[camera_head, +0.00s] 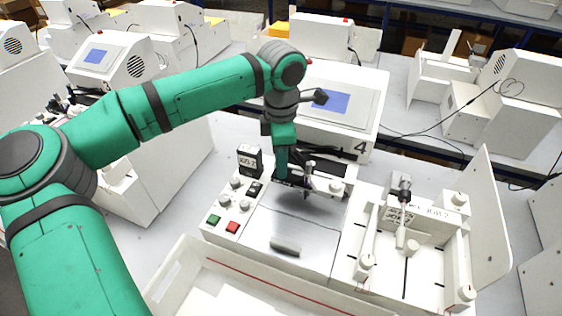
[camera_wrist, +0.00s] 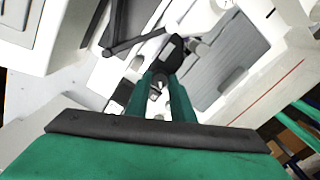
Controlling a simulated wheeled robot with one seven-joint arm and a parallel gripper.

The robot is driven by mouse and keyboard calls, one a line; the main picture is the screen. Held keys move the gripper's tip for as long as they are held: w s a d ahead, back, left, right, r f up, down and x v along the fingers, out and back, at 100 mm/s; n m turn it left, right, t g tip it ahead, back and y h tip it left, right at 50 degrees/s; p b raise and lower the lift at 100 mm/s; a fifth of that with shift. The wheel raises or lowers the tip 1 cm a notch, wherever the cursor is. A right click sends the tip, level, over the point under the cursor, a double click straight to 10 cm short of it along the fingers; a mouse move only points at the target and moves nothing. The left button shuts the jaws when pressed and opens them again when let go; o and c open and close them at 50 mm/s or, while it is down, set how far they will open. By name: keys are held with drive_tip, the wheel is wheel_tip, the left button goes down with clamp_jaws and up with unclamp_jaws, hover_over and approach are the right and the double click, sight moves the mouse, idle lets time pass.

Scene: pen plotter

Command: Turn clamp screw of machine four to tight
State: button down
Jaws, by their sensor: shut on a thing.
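Machine four is the white plotter with a "4" (camera_head: 361,147) on its front face and a blue screen (camera_head: 326,101). My gripper (camera_head: 283,177) points down at the dark carriage (camera_head: 307,178) behind the grey plate (camera_head: 290,232). In the wrist view my green fingers (camera_wrist: 166,88) are close together by a dark block (camera_wrist: 170,55). They are shut on a small part there, seemingly the clamp screw. The fingers hide most of it, so its turned position cannot be told.
A control panel with a red button (camera_head: 232,228) and a green button (camera_head: 213,219) lies left of the plate. A white tray (camera_head: 190,285) is in front. A white fixture with posts (camera_head: 411,247) and an upright panel (camera_head: 490,220) stands to the right.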

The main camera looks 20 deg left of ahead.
drive_tip(key=c, duration=1.5)
unclamp_jaws()
drive_tip(key=shift+c, duration=0.2)
wheel_tip(320, 180, up, 11)
drive_tip(key=shift+f, duration=0.1)
